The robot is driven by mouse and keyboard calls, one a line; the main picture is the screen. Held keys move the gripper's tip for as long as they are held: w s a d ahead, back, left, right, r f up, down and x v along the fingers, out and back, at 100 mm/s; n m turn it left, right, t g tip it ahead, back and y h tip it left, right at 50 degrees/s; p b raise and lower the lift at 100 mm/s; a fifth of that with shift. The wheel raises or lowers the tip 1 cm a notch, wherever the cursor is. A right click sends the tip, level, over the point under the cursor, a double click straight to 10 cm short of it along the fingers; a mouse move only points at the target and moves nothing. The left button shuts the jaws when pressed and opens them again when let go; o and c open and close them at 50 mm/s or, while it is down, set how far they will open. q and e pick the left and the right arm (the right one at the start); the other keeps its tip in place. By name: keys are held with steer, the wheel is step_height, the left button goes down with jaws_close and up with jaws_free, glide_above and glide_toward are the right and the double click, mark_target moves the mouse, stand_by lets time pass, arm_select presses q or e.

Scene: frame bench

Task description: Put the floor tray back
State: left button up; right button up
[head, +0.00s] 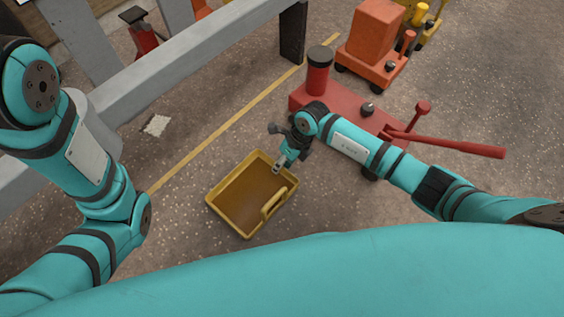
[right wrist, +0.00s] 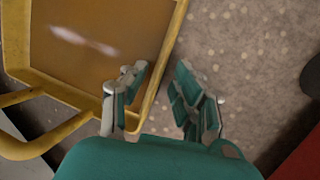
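The floor tray (head: 222,190) is a yellow open tray with a brown inner floor and a raised yellow handle at its right side. It lies on the speckled floor in the middle of the head view. My right gripper (head: 279,165) is at the tray's upper right edge. In the right wrist view the fingers of my right gripper (right wrist: 160,88) are apart, one over the inside of the tray (right wrist: 171,52) and one outside its wall, with the rim between them. Whether they touch the rim I cannot tell. My left arm shows, but its gripper is out of view.
A red wheeled jack (head: 385,127) with a long handle stands close to my right arm. Orange (head: 374,35) and yellow units stand behind it. A grey frame beam (head: 190,62) crosses the upper left. A yellow floor line (head: 215,135) runs past the tray.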

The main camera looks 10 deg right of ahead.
steer(key=p+v, duration=0.7)
steer(key=v, duration=0.5)
steer(key=shift+r, duration=0.1)
